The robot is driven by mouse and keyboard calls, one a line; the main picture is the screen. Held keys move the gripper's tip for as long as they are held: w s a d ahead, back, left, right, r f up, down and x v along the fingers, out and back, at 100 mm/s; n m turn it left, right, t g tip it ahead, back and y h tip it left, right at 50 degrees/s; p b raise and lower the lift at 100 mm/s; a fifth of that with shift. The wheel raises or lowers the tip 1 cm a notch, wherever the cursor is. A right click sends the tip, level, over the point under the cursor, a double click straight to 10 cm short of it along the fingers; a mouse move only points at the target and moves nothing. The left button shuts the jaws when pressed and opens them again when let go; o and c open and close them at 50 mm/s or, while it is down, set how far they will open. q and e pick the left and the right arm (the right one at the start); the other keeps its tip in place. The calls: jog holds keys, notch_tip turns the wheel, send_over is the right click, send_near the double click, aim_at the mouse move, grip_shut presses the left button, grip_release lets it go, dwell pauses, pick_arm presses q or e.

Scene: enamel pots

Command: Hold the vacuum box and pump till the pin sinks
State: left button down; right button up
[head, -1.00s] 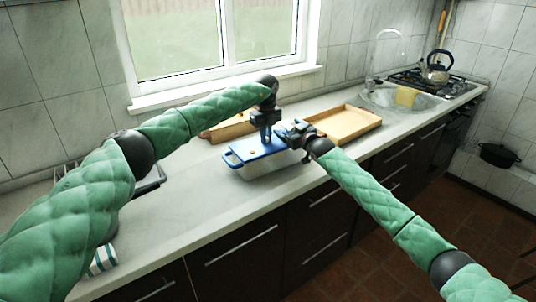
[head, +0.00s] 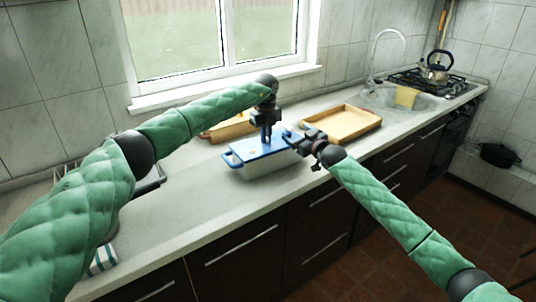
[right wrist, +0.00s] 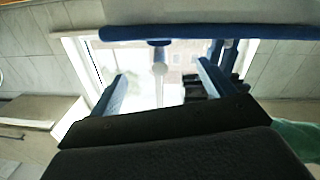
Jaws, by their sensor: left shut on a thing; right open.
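The vacuum box (head: 268,166) is white with a blue lid (head: 244,158) and stands on the counter. A small pale pin (head: 251,152) shows on the lid; its height is too small to tell. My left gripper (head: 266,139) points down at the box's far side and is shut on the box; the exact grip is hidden. My right gripper (head: 290,135) is open at the box's right end. In the right wrist view, a pale pump rod with a round knob (right wrist: 160,69) stands between its spread blue fingers (right wrist: 160,88), apart from both, beside the lid edge (right wrist: 200,32).
A wooden tray (head: 342,123) lies to the right of the box, and another wooden item (head: 228,128) lies behind it. A sink with a yellow cloth (head: 405,97) and a stove with a kettle (head: 436,68) are farther right.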

jog(key=v, duration=1.2)
dwell(0.5)
pick_arm(q)
jog(key=c, duration=1.6)
grip_release()
jog(key=shift+o, duration=0.2)
jog(key=shift+r, duration=0.1)
jog(key=shift+r+p, duration=0.9)
jog(key=shift+r, duration=2.5)
pick_arm(e)
jog(key=shift+r, duration=0.9)
